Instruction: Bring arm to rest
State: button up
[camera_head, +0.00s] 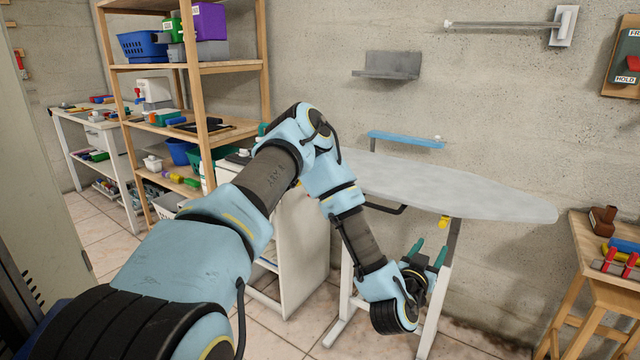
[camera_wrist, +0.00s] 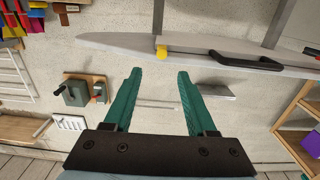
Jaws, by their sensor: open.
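My arm reaches forward from the lower left of the head view and bends down at the elbow. My gripper (camera_head: 429,252) is in front of the ironing board (camera_head: 470,192), below its top surface as seen in the head view, with its two teal fingers pointing up. In the wrist view my gripper (camera_wrist: 159,76) has its teal fingers spread apart with nothing between them. The ironing board (camera_wrist: 200,50) also shows there upside down, with its yellow-tipped part near the fingertips. I cannot tell the exact gap between gripper and board.
A wooden shelf (camera_head: 229,69) with bins stands at the left, a white cabinet (camera_head: 300,245) behind my arm. A wooden table (camera_head: 592,232) with tools is at the right. A grey wall shelf (camera_head: 390,67) and blue ledge (camera_head: 405,140) are on the wall. Floor shows between board and table.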

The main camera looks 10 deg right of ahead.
jog(key=w+a+r+g+y, duration=0.1)
jog(key=w+a+g+y, duration=0.25)
jog(key=a, duration=0.75)
jog(key=w+a+r+g+y, duration=0.2)
jog(key=w+a+g+y, duration=0.15)
jog(key=a, duration=0.75)
jog(key=s+a+r+n+g+y, duration=0.2)
jog(key=s+a, duration=0.4)
jog(key=a, duration=0.4)
jog(key=s+a+r+n+g+y, duration=0.2)
jog(key=s+a+r+n, duration=0.3)
jog(key=a, duration=0.5)
jog(key=shift+s+a+r+n+y, duration=0.3)
jog(key=shift+s+r+y, duration=0.3)
jog(key=shift+s, duration=0.4)
